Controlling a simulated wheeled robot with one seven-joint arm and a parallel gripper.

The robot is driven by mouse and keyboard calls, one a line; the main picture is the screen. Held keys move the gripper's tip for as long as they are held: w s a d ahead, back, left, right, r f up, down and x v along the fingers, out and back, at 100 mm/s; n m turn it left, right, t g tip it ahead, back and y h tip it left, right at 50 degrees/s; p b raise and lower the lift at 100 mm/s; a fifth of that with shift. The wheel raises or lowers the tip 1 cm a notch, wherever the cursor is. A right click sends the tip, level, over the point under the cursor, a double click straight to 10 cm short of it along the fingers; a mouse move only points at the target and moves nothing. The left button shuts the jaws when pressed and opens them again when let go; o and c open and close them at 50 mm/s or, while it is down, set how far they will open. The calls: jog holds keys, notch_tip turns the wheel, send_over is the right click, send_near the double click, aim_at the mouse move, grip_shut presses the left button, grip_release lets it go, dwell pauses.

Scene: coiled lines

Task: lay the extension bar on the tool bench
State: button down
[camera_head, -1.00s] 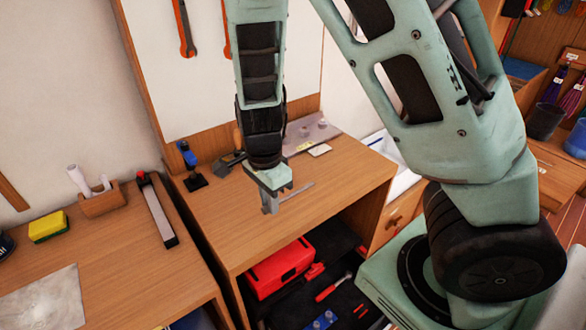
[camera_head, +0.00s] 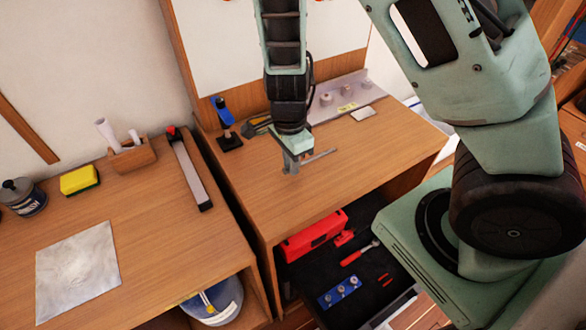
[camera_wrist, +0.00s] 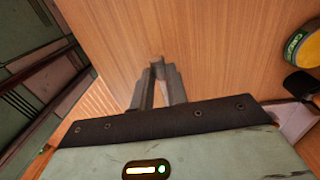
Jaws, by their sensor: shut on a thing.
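The extension bar (camera_head: 321,157) is a thin grey metal rod. In the head view it sticks out to the right from my gripper (camera_head: 291,167), which is shut on it. Gripper and bar are over the wooden top of the tool bench (camera_head: 385,148); I cannot tell whether the bar touches the surface.
A blue-and-black tool (camera_head: 226,118) and a grey tray with small rolls (camera_head: 338,98) stand along the bench's back. A red toolbox (camera_head: 312,235) sits below. A left bench (camera_head: 165,235) holds a sponge (camera_head: 79,180) and a long block (camera_head: 190,170). Bench wood around the gripper is clear.

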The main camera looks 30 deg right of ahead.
jog(key=shift+f, duration=1.5)
jog(key=shift+f+b, duration=0.1)
jog(key=shift+b, duration=0.2)
jog(key=shift+f, duration=0.15)
jog(key=c, duration=1.4)
grip_release()
